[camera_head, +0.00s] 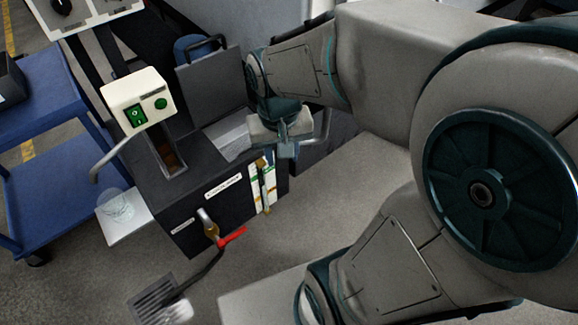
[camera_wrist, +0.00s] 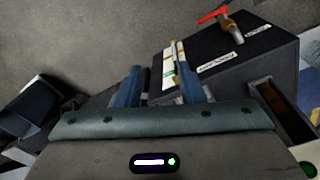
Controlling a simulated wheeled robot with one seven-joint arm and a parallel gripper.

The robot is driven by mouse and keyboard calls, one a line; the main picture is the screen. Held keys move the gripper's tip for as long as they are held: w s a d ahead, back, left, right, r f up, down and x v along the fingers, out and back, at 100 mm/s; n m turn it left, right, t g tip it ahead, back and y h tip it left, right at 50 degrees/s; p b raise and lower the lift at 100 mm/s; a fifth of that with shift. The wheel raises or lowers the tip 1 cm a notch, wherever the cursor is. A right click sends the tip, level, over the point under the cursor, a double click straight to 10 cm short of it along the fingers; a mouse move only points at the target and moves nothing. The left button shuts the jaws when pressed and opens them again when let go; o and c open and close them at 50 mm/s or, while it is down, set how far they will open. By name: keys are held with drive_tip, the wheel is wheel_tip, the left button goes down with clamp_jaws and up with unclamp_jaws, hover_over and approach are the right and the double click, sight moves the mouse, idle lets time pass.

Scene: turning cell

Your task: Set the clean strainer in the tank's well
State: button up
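The tank (camera_head: 190,215) is a dark box with white labels, a sight gauge and a red-handled valve on its front; it also shows in the wrist view (camera_wrist: 262,62). A narrow rectangular opening with a brownish inside, likely the well (camera_head: 168,152), lies in its top and shows at the right of the wrist view (camera_wrist: 285,110). A pale, see-through cup shape, possibly the strainer (camera_head: 118,208), stands on a white ledge left of the tank. My gripper (camera_head: 287,148) is above the tank's right end, far from that cup. In the wrist view its blue fingers (camera_wrist: 160,88) are apart with nothing visible held.
A raised dark lid or panel (camera_head: 212,82) stands behind the tank. A white switch box (camera_head: 138,100) with green buttons rises over its left end. A blue cart (camera_head: 50,190) stands at left. A floor drain (camera_head: 155,298) lies in front; the floor to the right is clear.

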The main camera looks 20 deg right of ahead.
drive_tip(key=shift+n+t, duration=0.3)
drive_tip(key=shift+n, duration=0.6)
drive_tip(key=s, duration=0.4)
drive_tip(key=shift+s+f, duration=0.2)
drive_tip(key=shift+s, duration=0.05)
